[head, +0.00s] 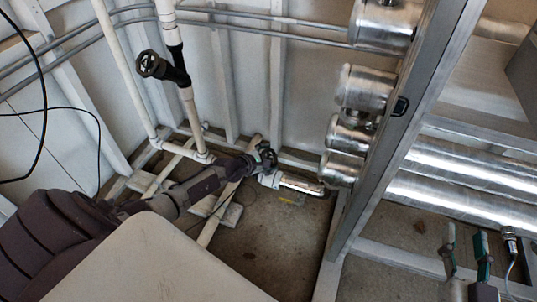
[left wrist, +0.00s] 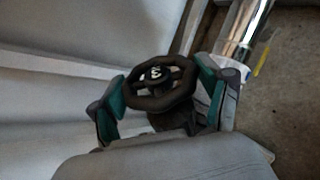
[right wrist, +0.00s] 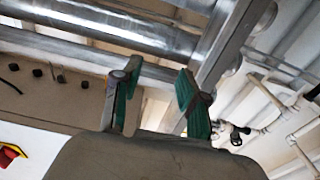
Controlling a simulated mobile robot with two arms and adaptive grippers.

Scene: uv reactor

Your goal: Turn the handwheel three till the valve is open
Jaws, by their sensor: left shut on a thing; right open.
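A black handwheel (left wrist: 160,102) with a white mark on its hub, which looks like a 3 turned sideways, sits between the green finger pads of my left gripper (left wrist: 162,92). The pads are at opposite sides of its rim, and the gripper is shut on it. In the head view this handwheel (head: 267,154) is low on the white piping near the floor, partly hidden by my left gripper (head: 256,161). My right gripper (head: 467,251) is open and empty at the lower right, far from the wheel. Its separated green fingers show in the right wrist view (right wrist: 158,80).
Another black handwheel (head: 150,64) is on a vertical pipe at the upper left. A metal frame post (head: 395,140) stands between my grippers, with shiny cylinders (head: 365,88) beside it. Large silver pipes (head: 455,195) run behind my right gripper. Bare floor (head: 285,235) lies right of my left arm.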

